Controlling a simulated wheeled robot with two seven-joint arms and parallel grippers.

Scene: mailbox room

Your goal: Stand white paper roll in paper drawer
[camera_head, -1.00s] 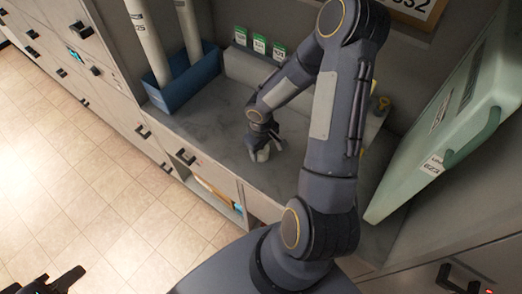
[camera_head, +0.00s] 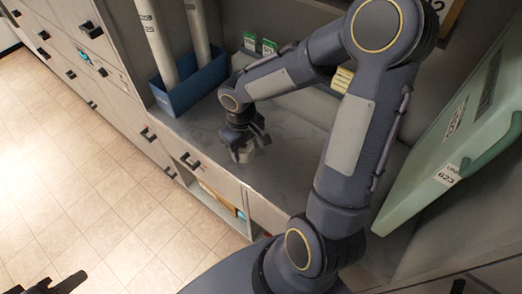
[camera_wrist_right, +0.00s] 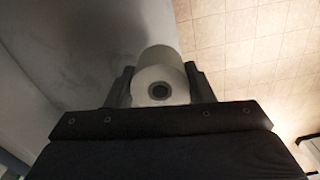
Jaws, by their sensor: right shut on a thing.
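The white paper roll (camera_wrist_right: 160,78) sits between the fingers of my right gripper (camera_wrist_right: 160,88), its round end with a dark core hole facing the wrist camera. In the head view my right gripper (camera_head: 243,146) is shut on the roll (camera_head: 244,156), over the grey counter near its front edge. Whether the roll touches the counter is unclear. An open compartment (camera_head: 222,206) with brownish and blue contents shows below the counter edge; I cannot tell if it is the paper drawer. Part of my left gripper (camera_head: 62,284) shows at the bottom left corner; its jaws are unclear.
A blue bin (camera_head: 190,92) holding tall white tubes (camera_head: 157,42) stands at the counter's left end. Green-labelled items (camera_head: 258,44) are at the back. A pale green case (camera_head: 450,135) leans at right. Handled drawer fronts (camera_head: 75,60) line the left; the tiled floor (camera_head: 90,170) is clear.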

